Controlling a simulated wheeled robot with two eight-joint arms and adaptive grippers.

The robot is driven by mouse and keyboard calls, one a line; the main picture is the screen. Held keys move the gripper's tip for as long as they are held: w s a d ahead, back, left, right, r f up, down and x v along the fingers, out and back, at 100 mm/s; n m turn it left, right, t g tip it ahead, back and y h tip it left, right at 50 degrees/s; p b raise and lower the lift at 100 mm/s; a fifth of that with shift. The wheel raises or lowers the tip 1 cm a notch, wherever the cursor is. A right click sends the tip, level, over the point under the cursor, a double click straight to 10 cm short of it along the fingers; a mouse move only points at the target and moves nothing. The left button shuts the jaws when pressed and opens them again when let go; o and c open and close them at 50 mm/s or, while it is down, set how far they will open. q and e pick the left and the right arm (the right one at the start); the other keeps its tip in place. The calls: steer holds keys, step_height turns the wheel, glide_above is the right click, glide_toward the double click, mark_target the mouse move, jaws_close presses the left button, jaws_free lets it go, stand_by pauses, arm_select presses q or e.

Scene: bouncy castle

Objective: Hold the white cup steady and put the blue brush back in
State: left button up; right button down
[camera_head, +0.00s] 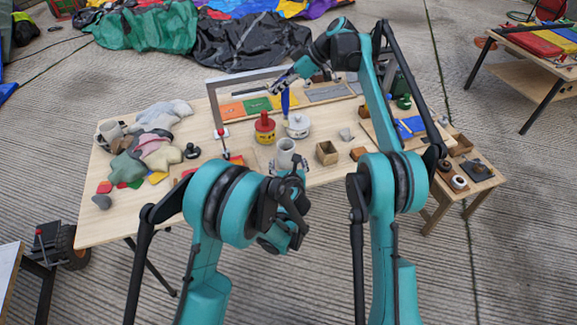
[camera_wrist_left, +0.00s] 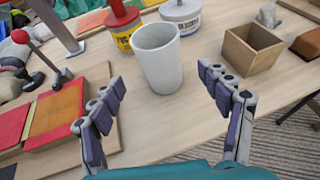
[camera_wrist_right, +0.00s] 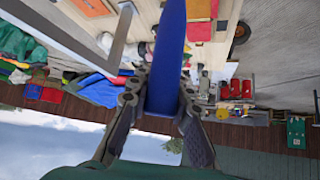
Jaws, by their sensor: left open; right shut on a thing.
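The white cup (camera_head: 286,152) stands upright on the wooden table; it also shows in the left wrist view (camera_wrist_left: 158,58), and it looks empty there. My left gripper (camera_wrist_left: 165,85) is open, its fingers on either side of and short of the cup, not touching it. In the head view the left gripper (camera_head: 292,178) is just in front of the cup, partly hidden by my arm. My right gripper (camera_wrist_right: 160,95) is shut on the blue brush (camera_wrist_right: 170,45). In the head view the brush (camera_head: 285,102) hangs roughly vertical above the table, behind the cup.
A red-lidded yellow tin (camera_head: 264,127) and a white tin (camera_head: 298,126) stand close behind the cup. A small open wooden box (camera_head: 326,153) is to its right. A grey frame (camera_head: 217,104) rises behind. Cloths (camera_head: 145,145) lie at the left.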

mark_target(286, 152)
arm_select(q)
steer(key=x, duration=0.8)
steer(key=shift+w, duration=0.2)
steer(key=c, duration=1.4)
steer(key=shift+o, duration=0.2)
arm_select(e)
step_height(286, 152, down, 8)
steer(key=m, duration=0.1)
steer(key=shift+w+t, duration=0.15)
steer(key=shift+t, duration=0.25)
